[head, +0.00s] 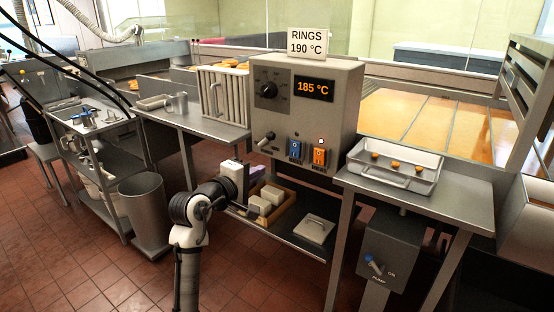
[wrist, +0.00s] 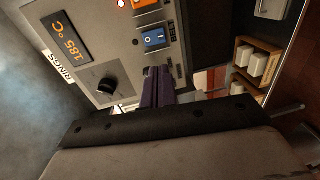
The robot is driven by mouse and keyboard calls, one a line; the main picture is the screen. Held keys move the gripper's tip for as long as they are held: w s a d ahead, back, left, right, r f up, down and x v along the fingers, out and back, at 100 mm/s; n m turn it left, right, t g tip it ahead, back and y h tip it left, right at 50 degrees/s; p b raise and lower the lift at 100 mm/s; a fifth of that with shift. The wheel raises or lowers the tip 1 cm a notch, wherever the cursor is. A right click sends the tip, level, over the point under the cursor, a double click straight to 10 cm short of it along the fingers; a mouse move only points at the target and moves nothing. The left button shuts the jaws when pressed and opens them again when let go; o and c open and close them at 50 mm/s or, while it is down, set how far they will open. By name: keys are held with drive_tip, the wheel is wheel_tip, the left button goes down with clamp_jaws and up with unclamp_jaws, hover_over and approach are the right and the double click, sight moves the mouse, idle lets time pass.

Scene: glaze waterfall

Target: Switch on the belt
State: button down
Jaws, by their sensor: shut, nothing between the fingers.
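The grey control box (head: 310,100) stands on the bench in the head view, with a blue rocker switch (head: 295,150) and an orange one (head: 319,155) low on its front. A small lamp above the orange switch is lit. The blue switch (wrist: 155,38) and orange switch (wrist: 146,3) also show in the wrist view. A small lever (head: 265,139) sits left of them; the switch labels are too small to read. My gripper (wrist: 155,74) is shut and empty, its fingers pointing at the panel beside the blue switch. The fingers hide part of the panel; contact cannot be judged.
A dial (head: 269,90) and a display reading 185 °C (head: 314,88) are on the box. A tray (head: 400,181) with rings stands to its right. A lower box with a lever (head: 390,250) hangs under the right bench. A metal bin (head: 147,215) stands left of my arm.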

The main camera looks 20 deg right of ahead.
sight(294, 155)
drive_tip(key=shift+d+f, duration=0.25)
drive_tip(key=p+x, duration=0.2)
drive_tip(key=x, duration=1.1)
drive_tip(key=shift+s+p, duration=0.15)
drive_tip(key=shift+p, duration=0.15)
drive_tip(key=shift+w+d+f, duration=0.1)
drive_tip(key=shift+w+d, duration=0.15)
drive_tip(key=shift+d, duration=0.2)
